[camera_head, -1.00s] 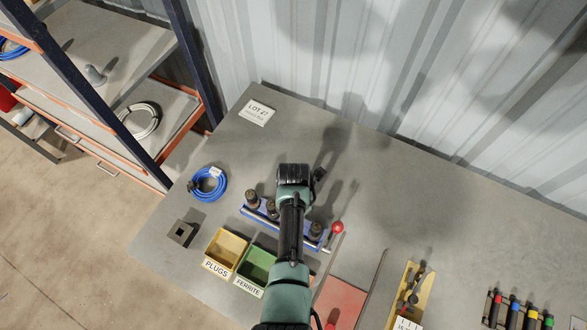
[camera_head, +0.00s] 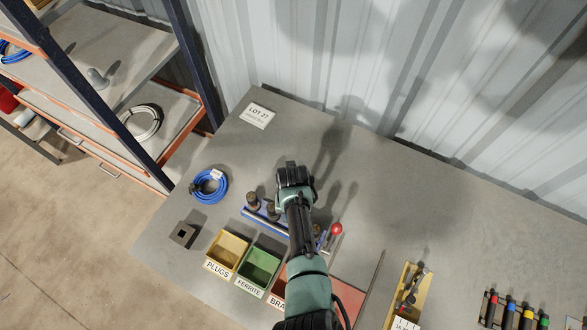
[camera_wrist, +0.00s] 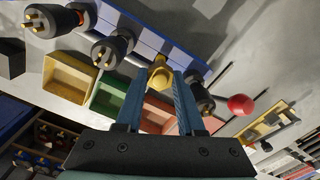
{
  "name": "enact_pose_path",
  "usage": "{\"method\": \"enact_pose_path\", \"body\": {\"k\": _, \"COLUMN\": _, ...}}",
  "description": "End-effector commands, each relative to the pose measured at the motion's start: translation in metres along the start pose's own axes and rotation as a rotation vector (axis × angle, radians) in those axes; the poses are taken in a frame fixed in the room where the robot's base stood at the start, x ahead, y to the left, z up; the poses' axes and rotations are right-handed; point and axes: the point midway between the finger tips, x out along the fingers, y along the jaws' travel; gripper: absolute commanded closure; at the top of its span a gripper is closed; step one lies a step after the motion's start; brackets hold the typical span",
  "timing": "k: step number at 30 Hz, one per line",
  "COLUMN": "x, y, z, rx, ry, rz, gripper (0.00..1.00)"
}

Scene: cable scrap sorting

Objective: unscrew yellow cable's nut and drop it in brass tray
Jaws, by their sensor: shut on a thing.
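My gripper (camera_wrist: 157,76) is shut on a small yellow, brass-coloured nut (camera_wrist: 159,75), which shows between its blue fingertips in the wrist view. The blue rack (camera_wrist: 150,38) lies right behind the nut; I cannot tell whether the nut is clear of the plug there. In the head view my wrist hangs over this rack (camera_head: 255,218) and hides the fingertips and nut. The brass tray (camera_head: 276,290), reddish and labelled "BRA...", is partly covered by my arm; it also shows between and beside my fingers in the wrist view (camera_wrist: 154,120).
The yellow plugs tray (camera_head: 229,246) and green ferrite tray (camera_head: 260,266) stand left of the brass tray. Black plugs (camera_wrist: 113,47) stand in the rack. A red ball-topped lever (camera_head: 336,229) is close right. A blue cable coil (camera_head: 209,186) lies left.

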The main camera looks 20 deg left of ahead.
Motion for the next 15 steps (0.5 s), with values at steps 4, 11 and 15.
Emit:
{"method": "enact_pose_path", "body": {"k": 4, "x": -0.0021, "y": -0.0003, "z": 0.004, "rx": -0.043, "ry": -0.013, "rz": 0.002, "gripper": 1.0}}
{"method": "enact_pose_path", "body": {"k": 11, "x": 0.0004, "y": -0.0012, "z": 0.0002, "rx": -0.072, "ry": -0.006, "rz": 0.001, "gripper": 1.0}}
{"method": "enact_pose_path", "body": {"k": 15, "x": 0.0008, "y": -0.0013, "z": -0.0004, "rx": -0.071, "ry": -0.004, "rz": 0.001, "gripper": 1.0}}
